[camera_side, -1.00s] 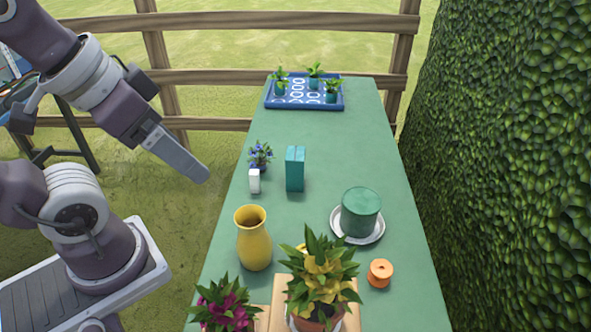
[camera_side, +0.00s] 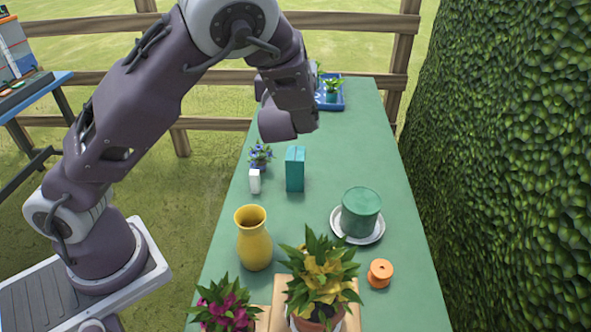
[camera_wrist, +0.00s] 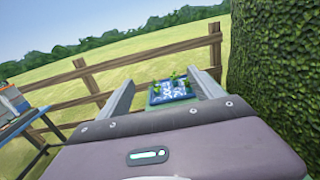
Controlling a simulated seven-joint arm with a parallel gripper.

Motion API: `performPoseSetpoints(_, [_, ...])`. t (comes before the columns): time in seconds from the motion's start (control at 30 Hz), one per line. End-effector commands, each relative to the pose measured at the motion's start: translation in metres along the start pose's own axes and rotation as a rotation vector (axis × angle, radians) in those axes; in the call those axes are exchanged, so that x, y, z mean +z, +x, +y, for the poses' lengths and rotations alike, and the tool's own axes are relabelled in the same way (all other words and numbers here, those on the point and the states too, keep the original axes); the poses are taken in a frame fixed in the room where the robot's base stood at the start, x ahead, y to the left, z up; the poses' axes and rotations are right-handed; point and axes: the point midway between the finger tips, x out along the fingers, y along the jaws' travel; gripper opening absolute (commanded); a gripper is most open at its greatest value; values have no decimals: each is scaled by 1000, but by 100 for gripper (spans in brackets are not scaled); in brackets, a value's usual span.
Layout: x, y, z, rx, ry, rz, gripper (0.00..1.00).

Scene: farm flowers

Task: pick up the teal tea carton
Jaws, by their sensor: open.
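The teal tea carton (camera_side: 295,170) stands upright on the green table, left of the table's middle in the side view. My gripper (camera_wrist: 163,92) is open and empty in the wrist view, its two fingers spread apart. In the side view my wrist hangs above and behind the carton, apart from it, and the fingers are hidden or cannot be made out there. The carton does not show in the wrist view.
A small white box (camera_side: 254,181) and a blue-flowered plant (camera_side: 260,155) stand close left of the carton. A yellow vase (camera_side: 253,240), green pot (camera_side: 361,212), orange spool (camera_side: 380,273) and potted flowers (camera_side: 319,280) stand nearer. A blue tray (camera_wrist: 171,91) lies at the far end.

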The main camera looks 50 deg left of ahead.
Motion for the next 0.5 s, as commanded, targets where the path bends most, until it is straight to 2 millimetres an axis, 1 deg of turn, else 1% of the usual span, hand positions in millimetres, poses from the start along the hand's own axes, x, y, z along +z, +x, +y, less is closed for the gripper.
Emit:
performPoseSetpoints(0.03, [-30, 0, 0, 1, 16, 4, 75])
performPoseSetpoints(0.07, [-48, 0, 0, 0, 14, 4, 75])
performPoseSetpoints(0.1, [-73, 0, 0, -1, 13, 5, 75])
performPoseSetpoints(0.17, [-113, 0, 0, -1, 10, 5, 75])
performPoseSetpoints(0.2, [-141, 0, -1, -2, 8, 5, 75])
performPoseSetpoints(0.27, [-185, -1, 0, -2, 3, 6, 75])
performPoseSetpoints(0.3, [-214, -1, 0, -2, -1, 6, 75])
performPoseSetpoints(0.4, [-272, -1, -1, 0, -10, 4, 75])
performPoseSetpoints(0.43, [-285, -1, -2, 0, -11, 5, 75])
performPoseSetpoints(0.5, [-305, -1, -2, 1, -11, 3, 75])
